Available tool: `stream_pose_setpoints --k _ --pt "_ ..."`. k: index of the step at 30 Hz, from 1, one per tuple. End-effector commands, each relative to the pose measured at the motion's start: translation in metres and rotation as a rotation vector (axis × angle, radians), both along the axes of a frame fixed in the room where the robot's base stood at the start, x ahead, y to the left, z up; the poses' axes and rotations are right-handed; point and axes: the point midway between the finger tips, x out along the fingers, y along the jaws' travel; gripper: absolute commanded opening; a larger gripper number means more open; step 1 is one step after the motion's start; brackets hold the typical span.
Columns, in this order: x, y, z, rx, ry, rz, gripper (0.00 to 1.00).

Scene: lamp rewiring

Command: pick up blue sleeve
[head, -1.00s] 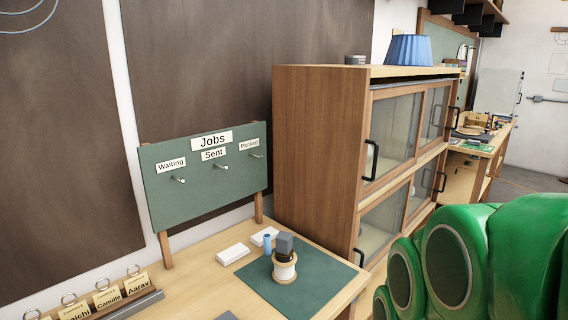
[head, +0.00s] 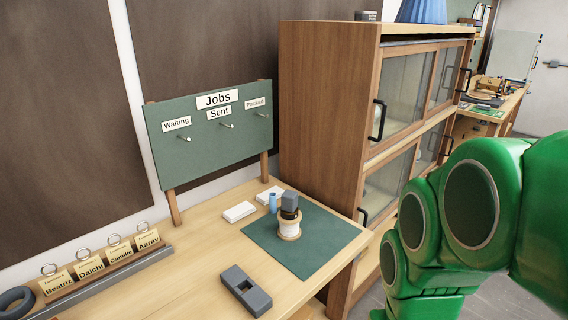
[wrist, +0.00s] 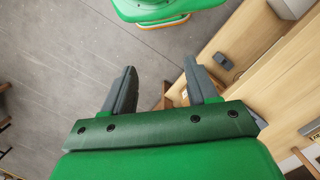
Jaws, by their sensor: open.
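The blue sleeve (head: 273,203) is a small upright blue cylinder on the green mat (head: 322,262) in the head view. It stands just left of and behind a spool (head: 289,229) with a dark grey block on top. My gripper (wrist: 160,88) shows in the wrist view with its two dark fingers apart and nothing between them. It hangs above the floor, to the side of the table and away from the sleeve. The fingers are not visible in the head view, where only my green arm shows at the right. The sleeve cannot be made out in the wrist view.
Two white boxes (head: 239,212) lie by the mat. A dark grey block with a slot (head: 246,289) lies at the table's front. A rack of name tags (head: 104,266) stands left. The jobs board (head: 207,137) stands behind, and a wooden cabinet (head: 325,120) rises close to the right.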

Motion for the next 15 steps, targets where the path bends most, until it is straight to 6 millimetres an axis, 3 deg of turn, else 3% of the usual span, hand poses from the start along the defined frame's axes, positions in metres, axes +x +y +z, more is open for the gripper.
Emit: stream_pose_setpoints --k 6,15 --pt "0.001 0.0 0.034 0.0 -0.007 0.0 0.58" --pt "0.037 0.019 0.043 0.05 -0.006 -0.083 0.58"
